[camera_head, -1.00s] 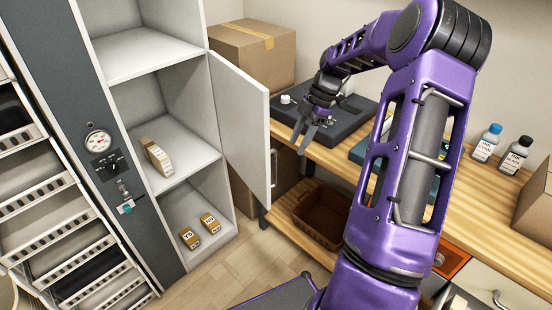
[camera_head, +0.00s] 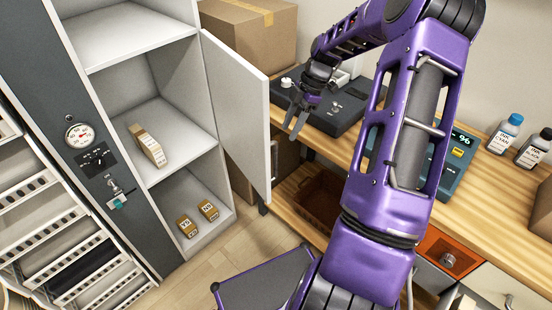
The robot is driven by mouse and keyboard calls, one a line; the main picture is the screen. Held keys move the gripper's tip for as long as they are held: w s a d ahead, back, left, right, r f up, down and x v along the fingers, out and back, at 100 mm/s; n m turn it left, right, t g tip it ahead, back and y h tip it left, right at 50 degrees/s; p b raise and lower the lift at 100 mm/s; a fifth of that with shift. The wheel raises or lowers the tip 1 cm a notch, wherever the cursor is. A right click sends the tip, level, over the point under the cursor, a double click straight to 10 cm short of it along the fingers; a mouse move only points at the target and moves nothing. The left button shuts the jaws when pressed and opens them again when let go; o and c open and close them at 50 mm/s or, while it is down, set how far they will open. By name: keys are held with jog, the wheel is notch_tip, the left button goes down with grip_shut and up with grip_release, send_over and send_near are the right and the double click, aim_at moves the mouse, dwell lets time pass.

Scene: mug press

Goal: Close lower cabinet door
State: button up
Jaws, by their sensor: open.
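The lower cabinet door (camera_head: 238,110) is a white panel hinged on the right side of the white cabinet (camera_head: 185,22). It stands open, swung out toward the workbench. My gripper (camera_head: 295,122) is open and empty. In the picture it is just right of the door's free edge, in front of the dark device on the bench. I cannot tell the exact gap, but no contact shows. Small labelled boxes stand on the cabinet's shelves, one box (camera_head: 148,146) on the middle shelf and two boxes (camera_head: 198,218) at the bottom.
A wooden workbench (camera_head: 470,200) runs along the right with a dark device (camera_head: 335,108) and ink bottles (camera_head: 504,135) on it. A brown bin (camera_head: 318,203) sits below. A cardboard box (camera_head: 255,35) stands behind the door. The floor (camera_head: 225,255) before the cabinet is clear.

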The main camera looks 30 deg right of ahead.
jog(key=b, duration=0.1)
send_over(276, 174)
jog(key=f, duration=1.1)
jog(key=shift+w+d+f, duration=0.2)
jog(key=shift+w, duration=0.15)
grip_shut()
dwell(0.5)
